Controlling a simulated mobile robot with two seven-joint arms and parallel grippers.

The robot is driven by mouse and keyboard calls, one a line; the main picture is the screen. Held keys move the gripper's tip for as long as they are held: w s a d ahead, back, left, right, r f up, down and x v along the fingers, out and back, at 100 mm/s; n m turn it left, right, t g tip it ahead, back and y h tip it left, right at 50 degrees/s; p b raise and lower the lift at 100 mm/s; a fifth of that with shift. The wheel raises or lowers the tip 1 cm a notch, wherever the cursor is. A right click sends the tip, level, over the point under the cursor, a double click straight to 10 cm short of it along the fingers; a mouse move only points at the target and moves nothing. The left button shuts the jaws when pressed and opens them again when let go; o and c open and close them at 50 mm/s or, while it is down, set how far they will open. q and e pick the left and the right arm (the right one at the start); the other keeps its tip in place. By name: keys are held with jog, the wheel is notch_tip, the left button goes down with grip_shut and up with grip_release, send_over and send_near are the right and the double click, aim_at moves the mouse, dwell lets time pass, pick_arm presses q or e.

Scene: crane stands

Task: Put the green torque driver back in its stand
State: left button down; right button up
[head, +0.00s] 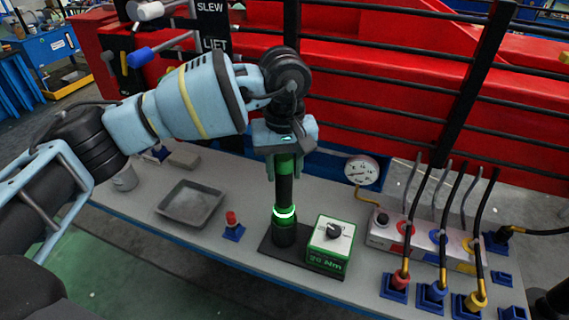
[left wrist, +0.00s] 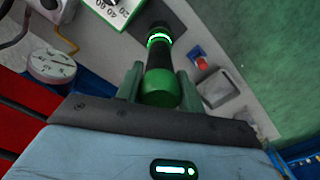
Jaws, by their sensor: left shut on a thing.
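The green torque driver (head: 284,186) stands upright, with a green top and a dark shaft. My left gripper (head: 284,165) is above it, pointing down, shut on its green top. In the left wrist view the driver's green end (left wrist: 160,88) sits between the two fingers (left wrist: 160,85). A lit green ring (head: 284,212) glows around the lower part. The driver's lower end meets the black cup of the stand (head: 268,252); its tip is hidden, so I cannot tell how deep it sits. My right gripper is not in view.
A green-and-white dial box (head: 330,244) stands close right of the driver. A red-topped piece (head: 232,224) and grey tray (head: 190,204) are to the left. A gauge (head: 361,172) and several cabled plugs are to the right. Black rails and red machinery stand behind.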

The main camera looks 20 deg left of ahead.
aim_at(284, 158)
pick_arm(q)
jog(key=shift+f, duration=0.2)
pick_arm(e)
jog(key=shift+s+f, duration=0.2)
pick_arm(q)
jog(key=c, duration=0.9)
grip_release()
jog(key=shift+o, duration=0.4)
jog(key=shift+f, duration=0.1)
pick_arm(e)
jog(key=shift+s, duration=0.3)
pick_arm(q)
jog(key=shift+f, duration=0.1)
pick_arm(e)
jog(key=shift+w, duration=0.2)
pick_arm(q)
jog(key=shift+r, duration=0.9)
jog(key=shift+r+p, duration=0.9)
jog(key=shift+r, duration=0.8)
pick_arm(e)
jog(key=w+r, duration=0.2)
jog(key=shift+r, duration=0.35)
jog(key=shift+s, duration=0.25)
